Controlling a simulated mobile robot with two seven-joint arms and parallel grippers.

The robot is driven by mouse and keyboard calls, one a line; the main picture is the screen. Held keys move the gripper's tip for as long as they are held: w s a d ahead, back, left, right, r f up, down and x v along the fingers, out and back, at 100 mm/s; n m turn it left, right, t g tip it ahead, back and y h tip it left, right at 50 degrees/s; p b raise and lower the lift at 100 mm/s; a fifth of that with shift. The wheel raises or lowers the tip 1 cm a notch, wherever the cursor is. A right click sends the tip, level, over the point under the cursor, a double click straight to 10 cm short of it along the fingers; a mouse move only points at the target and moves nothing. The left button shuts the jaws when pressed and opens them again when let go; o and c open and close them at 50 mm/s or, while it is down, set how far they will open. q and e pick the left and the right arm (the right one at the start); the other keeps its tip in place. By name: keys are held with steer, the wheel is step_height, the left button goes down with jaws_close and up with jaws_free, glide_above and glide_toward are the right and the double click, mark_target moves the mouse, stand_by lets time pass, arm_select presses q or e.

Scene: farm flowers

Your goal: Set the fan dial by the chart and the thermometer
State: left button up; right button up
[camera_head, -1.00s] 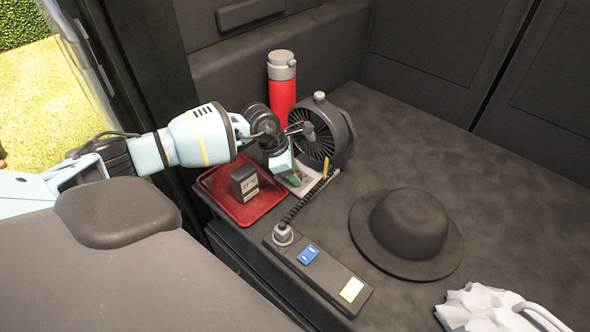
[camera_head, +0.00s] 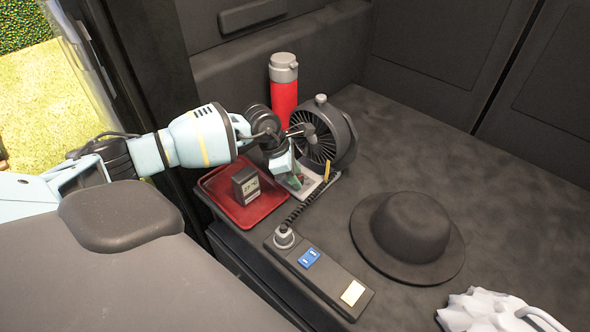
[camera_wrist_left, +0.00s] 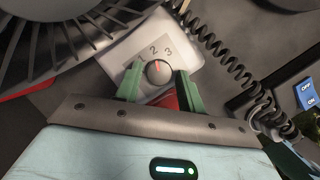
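The black round fan (camera_head: 320,140) stands on the dark surface; part of its grille shows in the left wrist view (camera_wrist_left: 60,35). Its pale control plate carries a grey dial (camera_wrist_left: 158,71), whose red mark points up near the 2; the 3 is to its right. My left gripper (camera_wrist_left: 158,90) has green fingers on either side of the dial's near side, with a gap between them; contact is unclear. In the head view, its fingertips (camera_head: 291,178) are over the plate. A dark box with a small display, seemingly the thermometer (camera_head: 246,184), stands in the red tray. I cannot pick out the chart.
A red flask (camera_head: 284,88) stands behind the fan. A coiled cord (camera_head: 310,200) runs to a black console (camera_head: 318,270) with a blue switch (camera_head: 309,258). A black hat (camera_head: 408,240) and a white crumpled item (camera_head: 480,311) lie right. The red tray (camera_head: 262,208) is left of the plate.

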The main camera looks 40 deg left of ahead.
arm_select(q)
steer(key=v, duration=0.7)
steer(key=shift+r, duration=0.25)
stand_by(0.3)
